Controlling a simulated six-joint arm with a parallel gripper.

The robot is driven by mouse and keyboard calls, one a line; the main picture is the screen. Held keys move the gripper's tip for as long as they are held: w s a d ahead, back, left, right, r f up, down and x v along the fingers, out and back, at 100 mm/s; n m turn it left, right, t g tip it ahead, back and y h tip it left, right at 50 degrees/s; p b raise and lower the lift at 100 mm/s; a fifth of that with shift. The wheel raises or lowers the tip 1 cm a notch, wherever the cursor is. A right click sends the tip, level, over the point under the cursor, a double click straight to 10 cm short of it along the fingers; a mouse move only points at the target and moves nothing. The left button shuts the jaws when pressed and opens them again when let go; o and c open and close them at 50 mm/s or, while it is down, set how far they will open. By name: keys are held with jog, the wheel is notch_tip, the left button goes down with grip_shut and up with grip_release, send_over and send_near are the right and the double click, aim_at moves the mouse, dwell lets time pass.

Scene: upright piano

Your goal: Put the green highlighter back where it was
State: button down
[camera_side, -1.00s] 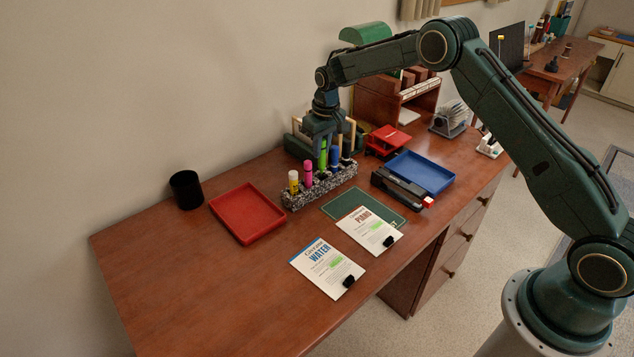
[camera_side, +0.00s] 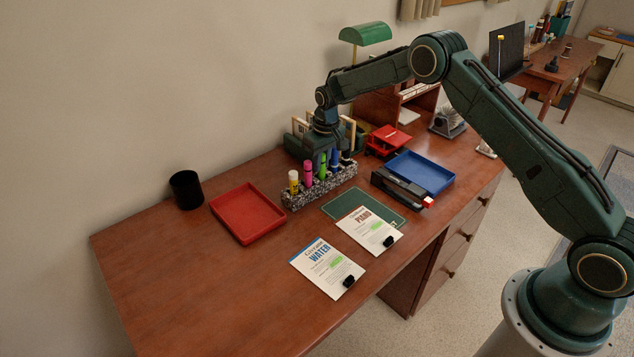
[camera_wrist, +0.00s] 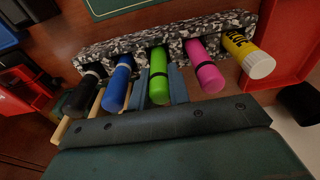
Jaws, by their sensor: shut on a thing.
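The green highlighter (camera_side: 323,167) stands in the speckled holder (camera_side: 318,189), between the pink marker (camera_side: 308,172) and the blue marker (camera_side: 335,158). In the wrist view the green highlighter (camera_wrist: 158,75) has its lower end in the speckled holder (camera_wrist: 130,46), in line with its neighbours. My gripper (camera_wrist: 159,86) has one finger on each side of the green highlighter and is shut on it. In the side view my gripper (camera_side: 324,155) reaches down from above and behind the holder. How deep the highlighter sits is hard to tell.
A yellow glue stick (camera_side: 293,182) and a black marker (camera_wrist: 80,95) fill the holder's end places. A red tray (camera_side: 247,212) lies to the left, a blue tray (camera_side: 420,172) and black stapler (camera_side: 398,187) to the right. Two cards (camera_side: 327,268) lie in front.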

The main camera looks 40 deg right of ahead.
jog(key=shift+f, duration=0.15)
jog(key=c, duration=1.3)
grip_release()
jog(key=r, duration=0.3)
jog(key=s+r, duration=0.1)
jog(key=r, duration=0.7)
jog(key=shift+s+r, duration=0.15)
jog(key=shift+r, duration=0.05)
jog(key=shift+s+r, duration=0.1)
jog(key=shift+r, duration=0.35)
jog(key=shift+r, duration=0.1)
